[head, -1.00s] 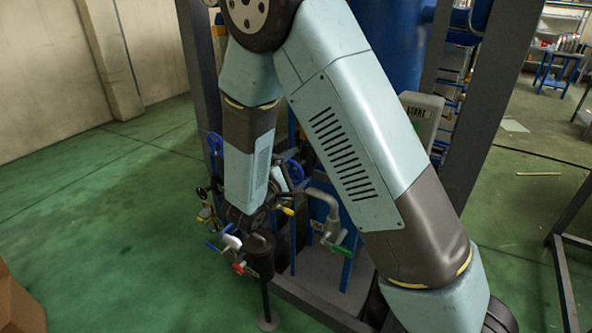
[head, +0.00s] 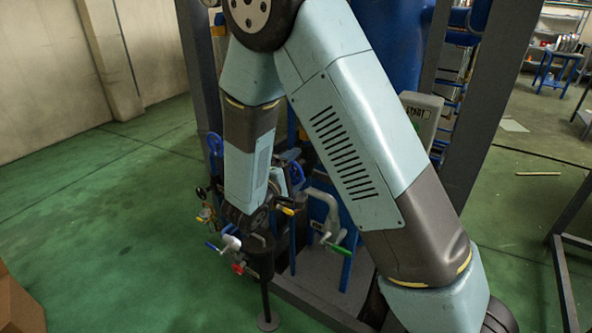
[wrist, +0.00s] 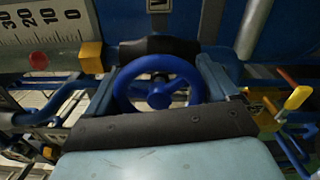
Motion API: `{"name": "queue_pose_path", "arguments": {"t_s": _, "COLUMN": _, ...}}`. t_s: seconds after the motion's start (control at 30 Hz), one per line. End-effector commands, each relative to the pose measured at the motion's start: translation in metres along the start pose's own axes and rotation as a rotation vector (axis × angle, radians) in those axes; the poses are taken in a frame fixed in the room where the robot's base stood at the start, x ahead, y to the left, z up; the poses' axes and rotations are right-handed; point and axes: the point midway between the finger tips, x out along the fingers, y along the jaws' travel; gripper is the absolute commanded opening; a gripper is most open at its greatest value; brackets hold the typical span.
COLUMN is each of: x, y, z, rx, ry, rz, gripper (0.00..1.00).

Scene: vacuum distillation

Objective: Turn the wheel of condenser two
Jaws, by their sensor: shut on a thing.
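A blue handwheel (wrist: 160,97) with a round hub fills the middle of the wrist view. My gripper (wrist: 159,82) is shut on this wheel, with one finger at its left side and one at its right. The lower edge of the wheel is hidden behind the dark front edge of my gripper. In the head view my gripper is mostly hidden behind my own arm, low in the blue equipment frame. No label that names the condenser can be read.
Another blue handwheel (head: 214,143) stands to the left of my forearm. A scale (wrist: 40,25) is at upper left in the wrist view. Green floor is open on the left.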

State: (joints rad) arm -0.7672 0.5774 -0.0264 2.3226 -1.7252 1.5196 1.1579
Motion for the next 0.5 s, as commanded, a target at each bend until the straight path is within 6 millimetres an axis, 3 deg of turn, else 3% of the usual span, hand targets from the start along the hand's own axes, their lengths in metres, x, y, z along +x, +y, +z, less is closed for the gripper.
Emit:
{"name": "queue_pose_path", "arguments": {"t_s": 0.17, "x": -0.002, "y": -0.0034, "z": -0.001, "rx": -0.006, "ry": 0.006, "rz": -0.007, "gripper": 1.0}}
{"name": "queue_pose_path", "arguments": {"t_s": 0.5, "x": -0.0065, "y": -0.0014, "z": -0.0007, "rx": -0.002, "ry": 0.003, "rz": -0.003, "gripper": 1.0}}
